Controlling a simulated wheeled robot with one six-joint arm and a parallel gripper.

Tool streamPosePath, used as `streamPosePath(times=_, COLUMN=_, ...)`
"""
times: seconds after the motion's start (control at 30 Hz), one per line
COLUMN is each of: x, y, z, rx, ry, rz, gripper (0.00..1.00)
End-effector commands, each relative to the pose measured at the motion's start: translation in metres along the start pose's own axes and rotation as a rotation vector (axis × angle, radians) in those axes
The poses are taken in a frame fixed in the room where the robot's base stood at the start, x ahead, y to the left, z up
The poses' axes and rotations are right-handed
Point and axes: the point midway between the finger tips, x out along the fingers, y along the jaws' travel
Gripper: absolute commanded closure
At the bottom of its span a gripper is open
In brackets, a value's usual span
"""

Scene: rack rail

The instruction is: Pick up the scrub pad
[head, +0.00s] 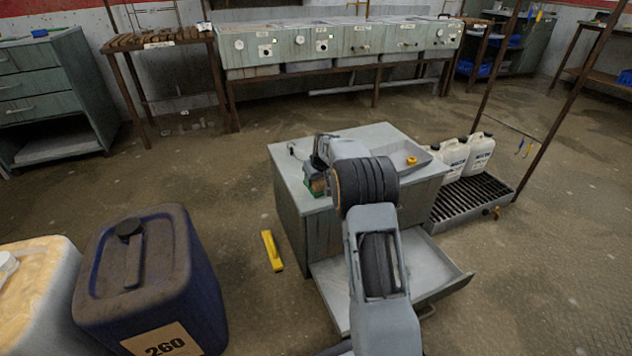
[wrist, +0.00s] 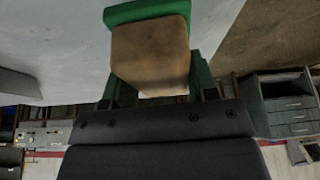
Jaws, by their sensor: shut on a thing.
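The scrub pad, a tan block with a green layer, sits between the fingers of my gripper (wrist: 152,82) in the wrist view, where the pad (wrist: 150,48) fills the upper middle. My gripper is shut on it. In the head view the green and brown pad (head: 315,186) shows at the left part of the grey cabinet top (head: 375,137), partly hidden by my arm. I cannot tell whether the pad touches the cabinet top or hangs just above it.
An open drawer (head: 450,277) juts from the cabinet's front. A yellow object (head: 272,251) lies on the floor to its left. White jugs (head: 480,154) stand on a grated tray. A blue drum (head: 150,285) stands front left.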

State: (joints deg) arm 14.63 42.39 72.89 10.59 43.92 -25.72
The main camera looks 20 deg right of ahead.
Motion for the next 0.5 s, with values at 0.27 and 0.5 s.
streamPosePath(times=0.27, x=-0.051, y=0.022, z=-0.007, rx=0.003, ry=0.003, rz=0.002, gripper=0.73)
streamPosePath(times=0.5, x=-0.092, y=0.057, z=-0.001, rx=0.005, ry=0.001, rz=0.003, gripper=0.73)
